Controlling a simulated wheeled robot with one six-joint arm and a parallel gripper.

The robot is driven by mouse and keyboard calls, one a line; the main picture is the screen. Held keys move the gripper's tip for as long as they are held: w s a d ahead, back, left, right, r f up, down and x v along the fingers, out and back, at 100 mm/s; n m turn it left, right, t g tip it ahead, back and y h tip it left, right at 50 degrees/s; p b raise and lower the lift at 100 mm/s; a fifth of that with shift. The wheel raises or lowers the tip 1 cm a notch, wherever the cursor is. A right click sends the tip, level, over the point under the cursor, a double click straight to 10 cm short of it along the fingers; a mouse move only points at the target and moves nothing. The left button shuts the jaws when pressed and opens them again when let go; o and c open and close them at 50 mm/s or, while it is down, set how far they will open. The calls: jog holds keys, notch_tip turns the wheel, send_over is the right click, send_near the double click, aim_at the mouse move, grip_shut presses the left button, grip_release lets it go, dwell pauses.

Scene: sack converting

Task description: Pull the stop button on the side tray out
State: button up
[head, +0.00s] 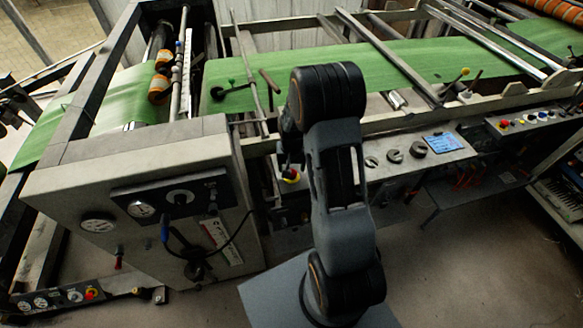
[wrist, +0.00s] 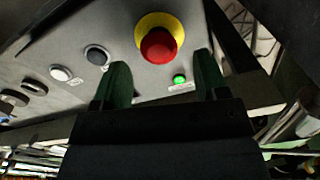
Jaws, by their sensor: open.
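The stop button (wrist: 158,46) is a red mushroom head on a yellow collar. It stands on the grey panel of the side tray (wrist: 112,26) in the wrist view. In the head view the stop button (head: 291,179) shows small, just left of my arm. My gripper (wrist: 162,68) is open, with one dark finger on each side below the red head. Nothing is between the fingers, and whether they touch the button I cannot tell. In the head view my gripper (head: 287,150) is partly hidden by my own arm.
A lit green button (wrist: 180,79) sits close to the right finger. A black button (wrist: 97,55), a white button (wrist: 61,73) and dark knobs (wrist: 15,98) lie left on the panel. A grey control cabinet (head: 140,190) stands left of my arm.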

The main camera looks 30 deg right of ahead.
jog(key=shift+f, duration=1)
grip_shut()
jog(key=shift+r, duration=0.5)
grip_release()
notch_tip(320, 180, up, 14)
jog(key=b, duration=0.2)
dwell(0.3)
jog(key=shift+f, duration=0.1)
dwell(0.3)
